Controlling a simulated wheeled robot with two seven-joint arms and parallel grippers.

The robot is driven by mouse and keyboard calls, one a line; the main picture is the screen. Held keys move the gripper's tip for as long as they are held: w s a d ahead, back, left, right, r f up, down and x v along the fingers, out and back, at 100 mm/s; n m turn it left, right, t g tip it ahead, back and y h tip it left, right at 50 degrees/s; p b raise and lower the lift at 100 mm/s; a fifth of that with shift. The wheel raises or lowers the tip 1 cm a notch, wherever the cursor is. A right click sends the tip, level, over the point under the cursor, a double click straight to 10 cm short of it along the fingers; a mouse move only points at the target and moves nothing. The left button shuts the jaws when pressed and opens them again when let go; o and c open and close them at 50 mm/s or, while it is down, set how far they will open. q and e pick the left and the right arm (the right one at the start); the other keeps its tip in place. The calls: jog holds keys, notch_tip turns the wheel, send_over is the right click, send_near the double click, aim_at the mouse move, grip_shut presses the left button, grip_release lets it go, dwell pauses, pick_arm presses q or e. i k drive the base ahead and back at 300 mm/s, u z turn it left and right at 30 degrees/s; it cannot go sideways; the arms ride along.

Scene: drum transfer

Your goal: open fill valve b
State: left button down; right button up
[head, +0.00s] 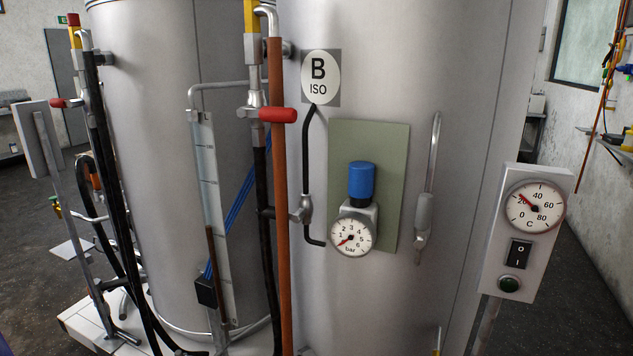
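A valve with a red handle (278,115) sits on the vertical pipe left of the steel tank (385,60), which carries a round "B ISO" sign (319,79). The handle points sideways, to the right, across the line of the pipe and in front of an orange-brown pipe (278,200). A small grey valve fitting (303,210) sits lower on a black hose beside the tank. I see no label that says which one is fill valve b. Neither of my grippers is in view.
A blue-capped regulator with a bar gauge (352,237) is on a green panel (385,215). A box with a temperature dial (535,208), switch and green button stands right. A second tank (150,150) and another red handle (58,103) are left. A sight tube (208,180) hangs between.

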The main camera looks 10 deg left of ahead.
aim_at(266, 113)
jog(key=u, duration=0.55)
jog(key=k, duration=0.65)
jog(key=u, duration=0.75)
jog(key=i, duration=1)
jog(key=z, duration=0.6)
